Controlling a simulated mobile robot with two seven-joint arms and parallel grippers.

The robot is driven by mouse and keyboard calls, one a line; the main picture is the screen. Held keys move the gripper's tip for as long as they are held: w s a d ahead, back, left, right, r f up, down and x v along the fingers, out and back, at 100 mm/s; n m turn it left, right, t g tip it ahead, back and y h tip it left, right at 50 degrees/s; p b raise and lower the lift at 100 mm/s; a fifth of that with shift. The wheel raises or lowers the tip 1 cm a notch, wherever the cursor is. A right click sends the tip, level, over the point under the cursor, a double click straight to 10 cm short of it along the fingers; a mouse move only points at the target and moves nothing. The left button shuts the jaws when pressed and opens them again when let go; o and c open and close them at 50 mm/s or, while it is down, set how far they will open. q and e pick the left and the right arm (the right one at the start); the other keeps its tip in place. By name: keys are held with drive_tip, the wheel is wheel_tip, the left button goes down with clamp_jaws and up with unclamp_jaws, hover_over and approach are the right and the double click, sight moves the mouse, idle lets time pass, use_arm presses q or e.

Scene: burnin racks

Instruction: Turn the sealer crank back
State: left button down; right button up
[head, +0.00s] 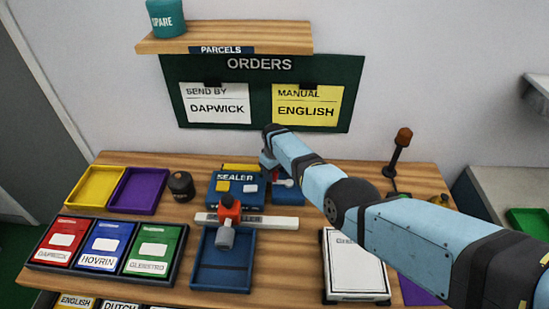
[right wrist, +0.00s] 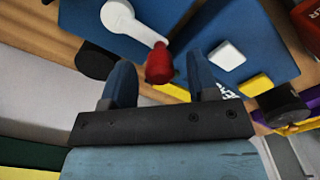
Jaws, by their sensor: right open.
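The sealer (head: 235,190) is a blue box on the wooden table, with its label on top. Its crank (head: 284,182) is a white arm on the right side of the sealer, partly hidden by my right arm. In the right wrist view the white crank arm (right wrist: 133,24) ends in a red knob (right wrist: 158,66). My right gripper (head: 268,163) is at the crank. In the right wrist view its two blue fingers are apart, with the red knob near and between the fingertips (right wrist: 161,72). I cannot tell whether they touch it. My left gripper is not in view.
A blue tray (head: 206,275) with an orange-and-grey tool (head: 228,222) above it stands in front of the sealer. A dark round pot (head: 181,186) is to its left. A white pad (head: 355,262) lies right, below my arm. An orange-topped post (head: 399,145) stands behind my arm.

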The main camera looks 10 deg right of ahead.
wheel_tip(320, 180, up, 6)
drive_tip(key=shift+p, duration=0.75)
wheel_tip(320, 180, up, 7)
drive_tip(key=shift+s+f, duration=0.15)
drive_tip(key=shift+f, duration=0.05)
